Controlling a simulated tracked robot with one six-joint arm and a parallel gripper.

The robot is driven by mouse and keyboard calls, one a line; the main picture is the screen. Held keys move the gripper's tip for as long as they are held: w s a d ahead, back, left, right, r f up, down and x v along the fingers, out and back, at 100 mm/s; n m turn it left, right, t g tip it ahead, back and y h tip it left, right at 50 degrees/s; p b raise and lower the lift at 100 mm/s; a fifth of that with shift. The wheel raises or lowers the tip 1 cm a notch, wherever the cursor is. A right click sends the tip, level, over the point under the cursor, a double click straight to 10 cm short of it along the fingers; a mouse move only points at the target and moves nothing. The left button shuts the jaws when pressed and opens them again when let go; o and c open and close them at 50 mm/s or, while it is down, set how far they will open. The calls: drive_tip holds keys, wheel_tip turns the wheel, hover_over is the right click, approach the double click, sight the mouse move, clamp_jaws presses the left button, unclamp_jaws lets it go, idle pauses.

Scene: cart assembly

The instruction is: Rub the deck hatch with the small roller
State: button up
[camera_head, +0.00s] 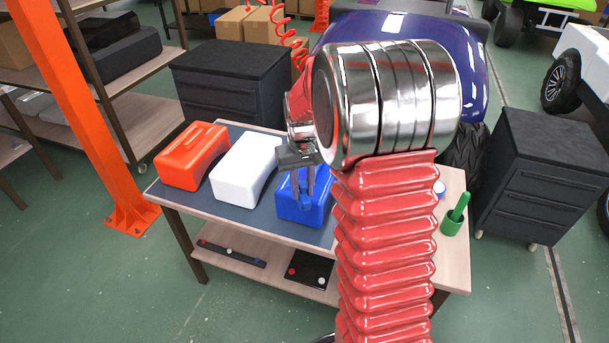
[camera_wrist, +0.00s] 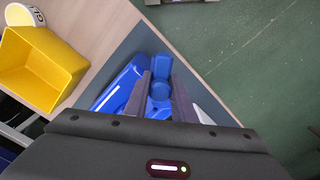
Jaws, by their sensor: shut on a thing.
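My gripper (camera_head: 303,180) points down over the blue moulded block (camera_head: 288,208) on the workbench. Its fingers are shut on a small blue piece (camera_wrist: 160,88) with a rounded body and a squarer end, which looks like the small roller. In the wrist view the piece sits between both fingers (camera_wrist: 160,98), with the blue block (camera_wrist: 122,86) just left of it. I cannot tell whether the piece touches the block. A white block (camera_head: 243,165) and an orange block (camera_head: 193,155) stand left of the blue one. I cannot tell which surface is the deck hatch.
The blocks stand on a dark mat (camera_head: 173,198). A green holder (camera_head: 452,225) stands at the bench's right end. The wrist view shows a yellow bin (camera_wrist: 40,65) and white cup (camera_wrist: 22,15). Dark cabinets (camera_head: 235,75) (camera_head: 545,175) and an orange post (camera_head: 85,110) flank the bench.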

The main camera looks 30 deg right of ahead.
drive_tip(key=w+a+n, duration=0.1)
drive_tip(key=w+a, duration=0.1)
drive_tip(key=a, duration=0.6)
drive_tip(key=w+a+f+n, duration=0.1)
drive_tip(key=w+a, duration=0.2)
drive_tip(key=a, duration=0.5)
drive_tip(key=shift+s, duration=0.1)
